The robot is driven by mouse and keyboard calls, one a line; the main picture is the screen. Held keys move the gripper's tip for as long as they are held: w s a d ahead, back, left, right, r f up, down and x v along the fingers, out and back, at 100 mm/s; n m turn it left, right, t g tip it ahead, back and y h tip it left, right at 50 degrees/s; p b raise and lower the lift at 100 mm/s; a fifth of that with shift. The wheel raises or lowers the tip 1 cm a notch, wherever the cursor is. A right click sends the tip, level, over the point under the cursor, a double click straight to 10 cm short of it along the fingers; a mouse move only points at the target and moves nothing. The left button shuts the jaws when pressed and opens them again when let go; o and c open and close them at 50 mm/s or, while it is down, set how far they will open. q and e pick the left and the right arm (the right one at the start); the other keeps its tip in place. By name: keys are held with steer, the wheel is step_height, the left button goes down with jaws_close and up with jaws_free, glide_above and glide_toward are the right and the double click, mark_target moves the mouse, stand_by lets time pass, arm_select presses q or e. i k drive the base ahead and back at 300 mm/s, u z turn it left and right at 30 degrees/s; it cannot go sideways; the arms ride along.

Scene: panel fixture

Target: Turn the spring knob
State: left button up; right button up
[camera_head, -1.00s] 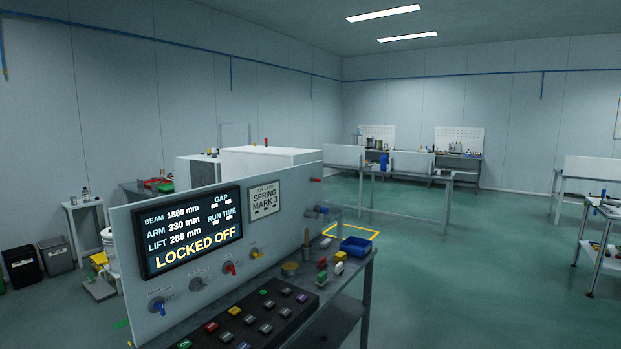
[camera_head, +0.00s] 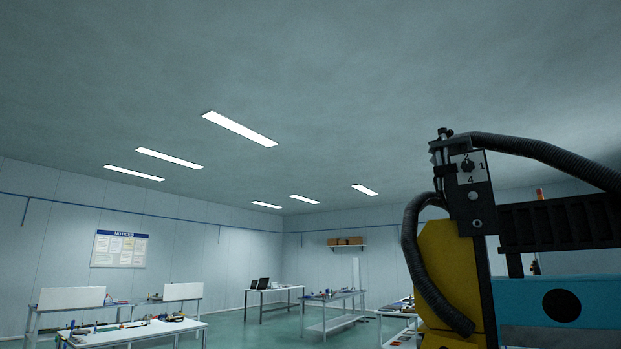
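A small black knob (camera_head: 467,166) sits on a light square plate (camera_head: 480,158) high on a machine at the right. The marks 1 and 4 are readable on the plate; the other marks and the knob's pointing direction are too small to tell. The plate is fixed to a dark upright head (camera_head: 470,205) with hoses. I cannot confirm from a label that this is the spring knob. Neither of my grippers is in view.
The machine has a yellow body (camera_head: 449,270), a black ribbed beam (camera_head: 560,225) and a blue block (camera_head: 565,300). Black hoses (camera_head: 425,270) loop beside it. Benches (camera_head: 135,332) stand farther back at the left. A notice board (camera_head: 119,249) hangs on the wall.

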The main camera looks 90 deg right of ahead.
mark_target(467, 166)
steer(key=z, duration=1.95)
